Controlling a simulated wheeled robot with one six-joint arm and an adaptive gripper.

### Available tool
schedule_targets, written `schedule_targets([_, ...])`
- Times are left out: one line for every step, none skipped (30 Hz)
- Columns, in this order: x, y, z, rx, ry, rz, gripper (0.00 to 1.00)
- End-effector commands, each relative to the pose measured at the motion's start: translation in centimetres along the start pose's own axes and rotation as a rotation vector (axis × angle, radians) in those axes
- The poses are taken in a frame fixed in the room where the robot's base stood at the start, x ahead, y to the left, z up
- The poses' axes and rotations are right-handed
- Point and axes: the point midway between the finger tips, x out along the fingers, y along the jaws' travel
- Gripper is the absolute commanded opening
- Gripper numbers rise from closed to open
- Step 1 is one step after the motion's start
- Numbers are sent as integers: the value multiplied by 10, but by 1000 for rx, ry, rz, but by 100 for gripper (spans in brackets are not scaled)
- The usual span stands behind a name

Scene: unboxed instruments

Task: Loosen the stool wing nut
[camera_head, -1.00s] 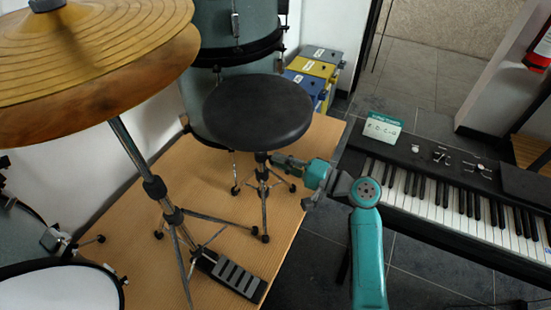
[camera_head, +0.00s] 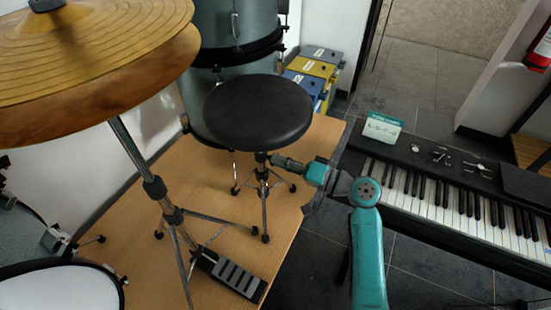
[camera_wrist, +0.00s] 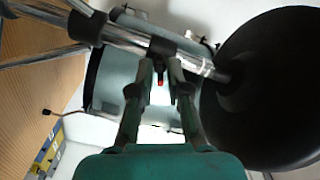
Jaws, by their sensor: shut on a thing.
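The stool (camera_head: 258,112) has a round black seat on a metal post and tripod legs, and stands on the wooden platform. My gripper (camera_head: 274,160) is under the seat's right edge, at the stool's post. In the wrist view my gripper (camera_wrist: 161,68) has both fingertips close in at the black collar on the chrome post. They are shut on the stool wing nut (camera_wrist: 160,81), of which only a small red-marked bit shows between the fingers. The rest of it is hidden by the fingertips. The seat's dark underside is at the right of that view.
A cymbal on its stand (camera_head: 120,160) and a pedal (camera_head: 232,275) are left of the stool. A keyboard (camera_head: 450,195) stands to the right. Drums (camera_head: 235,30) and stacked boxes (camera_head: 318,68) are behind. The wooden platform (camera_head: 140,225) has bare room around the stool.

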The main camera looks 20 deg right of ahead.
Motion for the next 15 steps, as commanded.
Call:
schedule_targets([0, 1, 0, -1, 0, 1, 0])
schedule_targets([0, 1, 0, 0, 0, 1, 0])
schedule_targets([0, 1, 0, 1, 0, 1, 0])
schedule_targets([0, 1, 0, 1, 0, 1, 0])
schedule_targets([0, 1, 0, 1, 0, 1, 0])
schedule_targets([0, 1, 0, 1, 0, 1, 0])
schedule_targets([0, 1, 0, -2, 0, 1, 0])
schedule_targets([0, 1, 0, -9, 0, 1, 0])
schedule_targets([0, 1, 0, -29, 0, 2, 0])
schedule_targets([0, 1, 0, -51, 0, 2, 0])
schedule_targets([0, 1, 0, -79, 0, 2, 0])
schedule_targets([0, 1, 0, -123, 0, 2, 0])
schedule_targets([0, 1, 0, -158, -1, 2, 0])
schedule_targets([0, 1, 0, -194, -1, 2, 0])
schedule_targets([0, 1, 0, -241, -1, 2, 0])
